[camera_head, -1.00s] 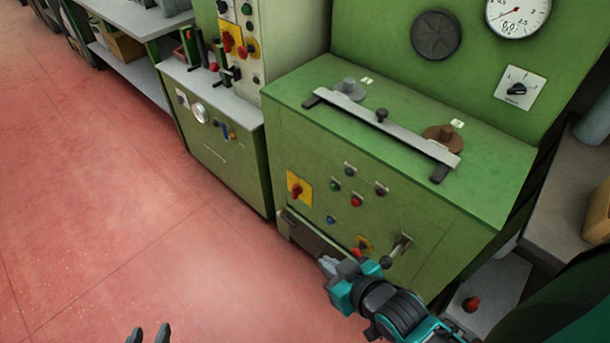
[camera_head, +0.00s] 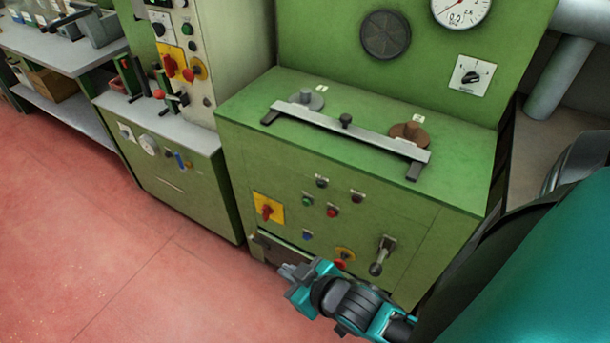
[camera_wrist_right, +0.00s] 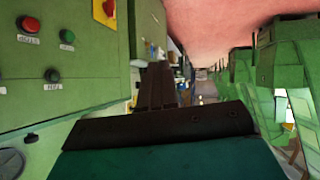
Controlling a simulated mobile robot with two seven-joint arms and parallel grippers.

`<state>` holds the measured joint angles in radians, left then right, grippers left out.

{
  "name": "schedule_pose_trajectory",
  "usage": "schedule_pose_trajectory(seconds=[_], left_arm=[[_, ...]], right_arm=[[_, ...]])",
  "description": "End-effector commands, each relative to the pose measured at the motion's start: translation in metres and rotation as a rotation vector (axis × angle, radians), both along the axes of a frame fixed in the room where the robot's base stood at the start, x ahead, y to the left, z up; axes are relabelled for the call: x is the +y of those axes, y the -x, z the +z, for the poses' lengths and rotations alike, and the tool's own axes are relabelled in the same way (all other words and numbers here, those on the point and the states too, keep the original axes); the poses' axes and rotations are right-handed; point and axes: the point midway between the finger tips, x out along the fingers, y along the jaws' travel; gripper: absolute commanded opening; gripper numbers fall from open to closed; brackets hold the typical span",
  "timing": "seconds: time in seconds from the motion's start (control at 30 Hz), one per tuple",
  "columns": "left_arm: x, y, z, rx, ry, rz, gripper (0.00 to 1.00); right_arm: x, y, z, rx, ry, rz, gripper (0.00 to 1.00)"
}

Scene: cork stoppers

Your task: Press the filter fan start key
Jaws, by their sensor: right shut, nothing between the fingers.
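The green machine cabinet (camera_head: 400,230) has a front panel of small push buttons: a green one (camera_head: 306,201), a red one (camera_head: 332,210), a dark one (camera_head: 321,182), a dark reddish one (camera_head: 357,197) and a blue one (camera_head: 307,236). Their labels are too small to read in the head view, so I cannot tell which is the filter fan start key. My right gripper (camera_head: 287,271) is shut and empty, low in front of the panel, below the buttons. Its dark fingers (camera_wrist_right: 157,86) show in the right wrist view, apart from the panel. My left gripper is out of view.
A yellow-backed red switch (camera_head: 267,210), a red emergency knob (camera_head: 341,264) and a lever (camera_head: 381,255) are on the panel near my right gripper. A grey bar (camera_head: 350,131) lies on the cabinet top. The red floor (camera_head: 90,240) at left is clear.

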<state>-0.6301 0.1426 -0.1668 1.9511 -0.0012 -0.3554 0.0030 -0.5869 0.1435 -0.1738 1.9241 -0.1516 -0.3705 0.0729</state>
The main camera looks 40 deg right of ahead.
Motion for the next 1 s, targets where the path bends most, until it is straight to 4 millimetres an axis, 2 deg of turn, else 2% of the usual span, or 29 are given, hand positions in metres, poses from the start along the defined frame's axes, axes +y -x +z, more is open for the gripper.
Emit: schedule_pose_trajectory(seconds=[0.03, 0.1, 0.17, 0.4, 0.53, 0.7, 0.83, 1.0], left_arm=[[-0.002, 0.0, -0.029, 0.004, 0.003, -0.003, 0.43], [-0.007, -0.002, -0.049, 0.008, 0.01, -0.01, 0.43], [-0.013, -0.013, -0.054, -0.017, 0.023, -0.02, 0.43], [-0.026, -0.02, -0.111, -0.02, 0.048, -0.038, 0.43], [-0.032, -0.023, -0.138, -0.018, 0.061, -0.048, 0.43], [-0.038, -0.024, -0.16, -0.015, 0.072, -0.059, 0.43], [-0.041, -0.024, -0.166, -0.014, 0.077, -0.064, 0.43], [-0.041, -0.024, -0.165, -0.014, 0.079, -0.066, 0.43]], right_arm=[[-0.003, -0.009, -0.029, -0.01, 0.042, -0.001, 0.0], [-0.009, -0.022, -0.05, -0.03, 0.112, -0.008, 0.0], [-0.016, -0.034, -0.067, -0.051, 0.177, -0.02, 0.0], [-0.043, -0.082, -0.113, -0.173, 0.439, -0.099, 0.0], [-0.055, -0.104, -0.124, -0.262, 0.564, -0.154, 0.0], [-0.064, -0.124, -0.123, -0.367, 0.681, -0.215, 0.0], [-0.066, -0.131, -0.119, -0.415, 0.728, -0.238, 0.0], [-0.067, -0.133, -0.114, -0.434, 0.745, -0.248, 0.0]])
